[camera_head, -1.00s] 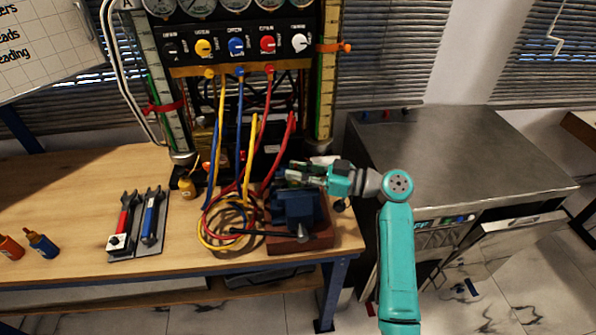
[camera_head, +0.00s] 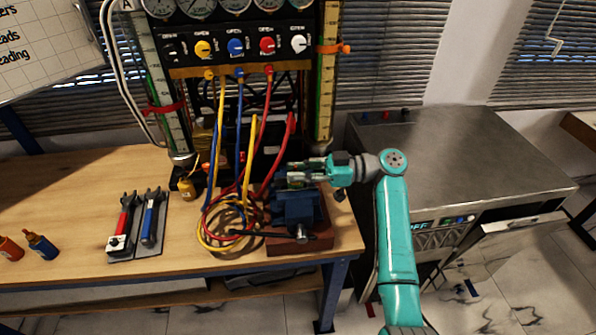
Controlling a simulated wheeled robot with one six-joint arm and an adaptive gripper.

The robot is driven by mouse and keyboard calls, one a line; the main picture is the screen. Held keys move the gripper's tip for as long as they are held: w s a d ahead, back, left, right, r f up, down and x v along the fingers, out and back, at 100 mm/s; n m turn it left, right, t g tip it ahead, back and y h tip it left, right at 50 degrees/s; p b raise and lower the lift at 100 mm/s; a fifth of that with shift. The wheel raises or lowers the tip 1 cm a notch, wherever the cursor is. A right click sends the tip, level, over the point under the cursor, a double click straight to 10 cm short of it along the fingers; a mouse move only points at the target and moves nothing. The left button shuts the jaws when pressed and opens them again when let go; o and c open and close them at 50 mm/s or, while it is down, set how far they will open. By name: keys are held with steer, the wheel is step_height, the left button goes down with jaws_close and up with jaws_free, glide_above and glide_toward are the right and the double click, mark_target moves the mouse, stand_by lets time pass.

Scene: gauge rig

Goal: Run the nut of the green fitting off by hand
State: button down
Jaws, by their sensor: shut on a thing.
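My gripper (camera_head: 292,174) is at the top of the blue vise (camera_head: 298,205), at the right end of the bench. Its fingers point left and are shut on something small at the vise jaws. The green fitting and its nut are too small and too covered by the fingers to make out, so I cannot tell which part is gripped. The vise stands on a reddish-brown wooden block (camera_head: 318,242).
Yellow, blue and red hoses (camera_head: 218,222) hang from the gauge panel (camera_head: 238,45) and coil left of the vise. Two wrenches, red-handled (camera_head: 122,222) and blue-handled (camera_head: 152,218), lie on a dark mat. Bottles (camera_head: 40,243) stand far left. A steel cabinet (camera_head: 450,150) is right.

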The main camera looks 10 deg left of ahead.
steer(key=shift+f, duration=0.1)
steer(key=c, duration=1)
jaws_free()
steer(key=v, duration=1.2)
steer(key=shift+s, duration=0.1)
